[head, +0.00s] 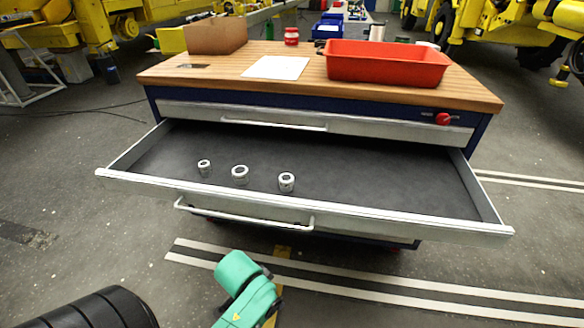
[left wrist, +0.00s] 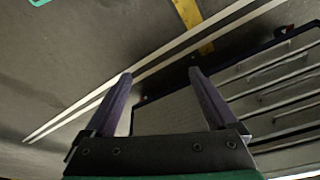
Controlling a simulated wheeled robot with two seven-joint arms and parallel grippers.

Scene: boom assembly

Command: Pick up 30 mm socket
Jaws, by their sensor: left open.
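Three silvery sockets stand upright in the open drawer (head: 390,190): a small left socket (head: 205,168), a wider middle socket (head: 240,175) and a right socket (head: 287,182). I cannot read their sizes, so I cannot tell which is the 30 mm one. My left gripper (left wrist: 159,75) shows in the left wrist view, with its two dark fingers spread and nothing between them. It is over the floor beside the cabinet, away from the sockets. No socket shows in that view. My right gripper is not in view.
The drawer has a dark mat and raised metal rims; its right half is empty. The wooden worktop (head: 210,78) above carries a red tray (head: 388,62), a white sheet (head: 276,67) and a cardboard box (head: 216,36). A drawer handle (head: 245,218) juts out below.

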